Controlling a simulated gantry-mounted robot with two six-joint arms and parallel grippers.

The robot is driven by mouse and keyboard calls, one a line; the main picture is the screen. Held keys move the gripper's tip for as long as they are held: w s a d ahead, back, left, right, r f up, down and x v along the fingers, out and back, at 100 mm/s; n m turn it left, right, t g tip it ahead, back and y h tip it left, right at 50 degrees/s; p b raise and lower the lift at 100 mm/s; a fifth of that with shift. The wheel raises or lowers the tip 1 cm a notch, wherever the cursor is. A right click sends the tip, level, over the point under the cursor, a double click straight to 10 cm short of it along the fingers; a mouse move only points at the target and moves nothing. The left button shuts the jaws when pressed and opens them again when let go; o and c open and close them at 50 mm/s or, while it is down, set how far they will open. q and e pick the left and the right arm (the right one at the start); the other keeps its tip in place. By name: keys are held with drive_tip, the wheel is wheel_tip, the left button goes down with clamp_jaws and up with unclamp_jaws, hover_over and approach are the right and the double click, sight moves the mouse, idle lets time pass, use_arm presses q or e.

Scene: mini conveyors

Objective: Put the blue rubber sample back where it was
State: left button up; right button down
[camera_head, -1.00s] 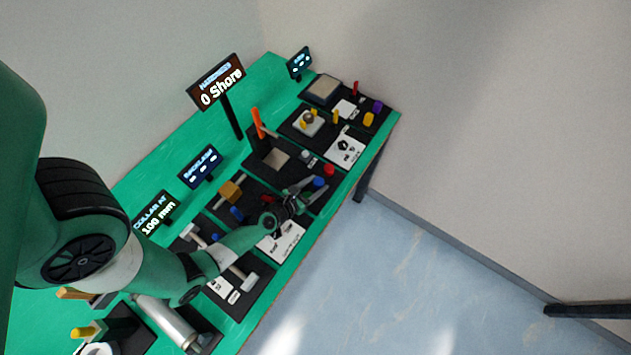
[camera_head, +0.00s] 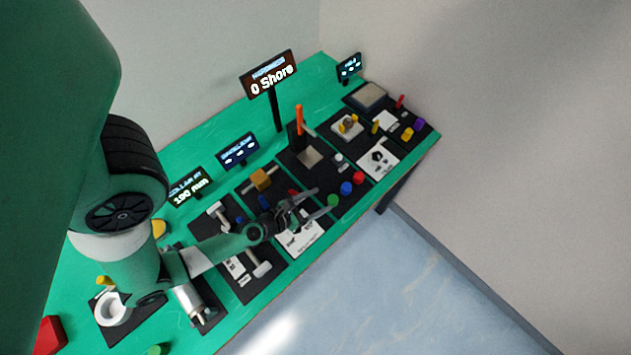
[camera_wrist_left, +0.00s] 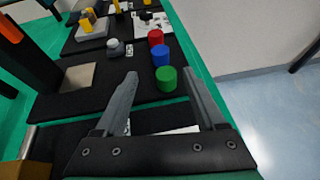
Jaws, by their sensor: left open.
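The blue rubber sample (camera_head: 346,188) is a short upright cylinder on a black mat near the table's front edge. It also shows in the left wrist view (camera_wrist_left: 161,56). It stands in a row between a red sample (camera_head: 359,177) and a green sample (camera_head: 332,200). My left gripper (camera_head: 320,201) is open and empty, just short of the green sample. In the left wrist view the green sample (camera_wrist_left: 166,78) is nearest, between the fingertip lines, with the blue one behind it. My right gripper is not in view.
A hardness display (camera_head: 269,74) reads 0 Shore. A small grey-white piece (camera_wrist_left: 115,47) lies left of the samples. Open floor lies beyond the front edge.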

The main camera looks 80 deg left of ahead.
use_arm(q)
drive_tip(key=shift+s+d+r, duration=0.15)
drive_tip(key=shift+s+d, duration=0.05)
drive_tip(key=shift+s, duration=0.15)
drive_tip(key=w+r+m+t+h, duration=0.2)
drive_tip(key=w+r+m+t, duration=0.2)
drive_tip(key=w+r+m, duration=0.6)
drive_tip(key=w+d+r+m+t+h, duration=0.25)
drive_tip(key=w+r+m, duration=0.5)
drive_tip(key=r, duration=0.55)
drive_tip(key=w+d+r+m+t+h, duration=0.2)
drive_tip(key=w+d+r+m+t, duration=0.15)
drive_tip(key=w+r+m, duration=0.7)
drive_tip(key=s+d+r+m+t, duration=0.2)
drive_tip(key=r+m, duration=0.3)
drive_tip(key=r, duration=0.7)
drive_tip(key=s+d+r+m+t+h, duration=0.1)
drive_tip(key=s+d+r+m, duration=0.3)
drive_tip(key=r, duration=0.8)
drive_tip(key=s+d+r+m+t+h, duration=0.1)
drive_tip(key=s+r+m, duration=0.4)
drive_tip(key=r, duration=0.7)
drive_tip(key=shift+d+r+m+t, duration=0.4)
drive_tip(key=shift+d+t, duration=0.5)
drive_tip(key=shift+d, duration=0.25)
